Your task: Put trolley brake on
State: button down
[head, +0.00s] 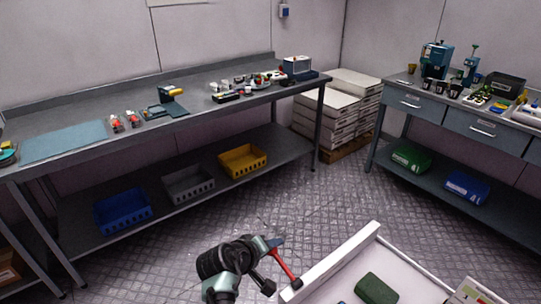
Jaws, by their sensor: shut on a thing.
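The trolley shows at the bottom right as a white tray-like top with a raised white wall (335,258). A red lever (287,267) with a dark end slants down beside the trolley's near left corner; it looks like the brake lever. My gripper (276,262), dark with a pale green arm link behind it, is at this lever from the left and is shut on it. The exact contact of the fingers is small and partly hidden. The trolley's wheels and lower frame are out of view.
A dark green object (376,289) lies in the trolley top. A long grey workbench (130,85) with bins below runs along the left wall. A second bench (425,108) stands right, with stacked white boxes (335,105) between. The metal floor (300,205) between is clear.

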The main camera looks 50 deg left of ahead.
jog(key=shift+s+f, duration=0.1)
jog(key=shift+f, duration=0.1)
jog(key=shift+c, duration=2.2)
grip_release()
jog(key=shift+r, duration=0.15)
jog(key=v, duration=1.2)
jog(key=shift+s+r, duration=0.2)
jog(key=shift+s, duration=0.1)
